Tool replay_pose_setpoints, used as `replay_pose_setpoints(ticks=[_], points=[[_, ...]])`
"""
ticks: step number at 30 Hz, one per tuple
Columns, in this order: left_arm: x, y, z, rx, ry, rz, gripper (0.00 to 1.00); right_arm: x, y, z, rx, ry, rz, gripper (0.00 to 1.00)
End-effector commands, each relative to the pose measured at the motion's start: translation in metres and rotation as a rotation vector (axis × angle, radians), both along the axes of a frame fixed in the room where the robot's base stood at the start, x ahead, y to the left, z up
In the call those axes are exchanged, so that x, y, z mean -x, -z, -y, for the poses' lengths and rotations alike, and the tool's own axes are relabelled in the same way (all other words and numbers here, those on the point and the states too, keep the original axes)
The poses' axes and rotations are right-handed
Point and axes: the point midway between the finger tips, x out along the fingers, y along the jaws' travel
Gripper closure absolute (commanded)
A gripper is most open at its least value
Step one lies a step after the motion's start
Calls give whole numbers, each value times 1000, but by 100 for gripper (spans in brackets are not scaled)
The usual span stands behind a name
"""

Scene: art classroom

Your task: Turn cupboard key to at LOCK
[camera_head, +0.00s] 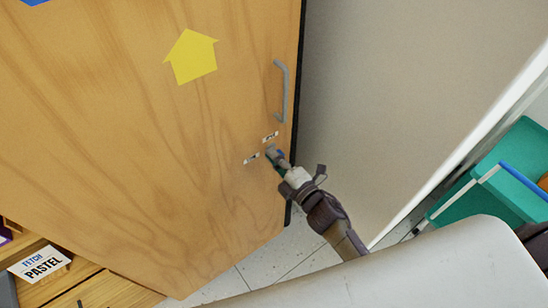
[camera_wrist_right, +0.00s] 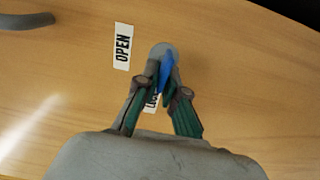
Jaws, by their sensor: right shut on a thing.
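The wooden cupboard door (camera_head: 130,130) fills the left and middle of the head view. A blue key (camera_wrist_right: 166,70) sits at a round grey lock plate (camera_wrist_right: 158,48) in the right wrist view. My right gripper (camera_wrist_right: 166,88) is shut on the key, one finger on each side. It also shows against the door in the head view (camera_head: 274,155). A second label (camera_wrist_right: 151,102) is below, mostly hidden by the fingers. The key's blue part stands nearly upright in the wrist view. My left gripper is out of view.
A grey door handle (camera_head: 284,92) is above the lock. A yellow paper arrow (camera_head: 192,56) is on the door. A FETCH PASTEL sign (camera_head: 40,263) is at lower left. Floor shows below the door.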

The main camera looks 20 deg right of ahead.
Motion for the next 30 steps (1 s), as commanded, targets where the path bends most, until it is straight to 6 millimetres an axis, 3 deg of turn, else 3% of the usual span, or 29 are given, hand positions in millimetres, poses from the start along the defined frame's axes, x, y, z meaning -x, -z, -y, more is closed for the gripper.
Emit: replay_pose_setpoints(ticks=[21, 22, 25, 30], points=[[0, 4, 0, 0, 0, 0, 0, 0, 2, 1, 67, 1, 22, 100], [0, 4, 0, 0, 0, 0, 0, 0, 2, 1, 67, 1, 22, 87], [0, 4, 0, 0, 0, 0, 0, 0, 2, 1, 67, 1, 22, 70], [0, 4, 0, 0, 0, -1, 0, 0, 1, 0, 67, 1, 23, 69]])
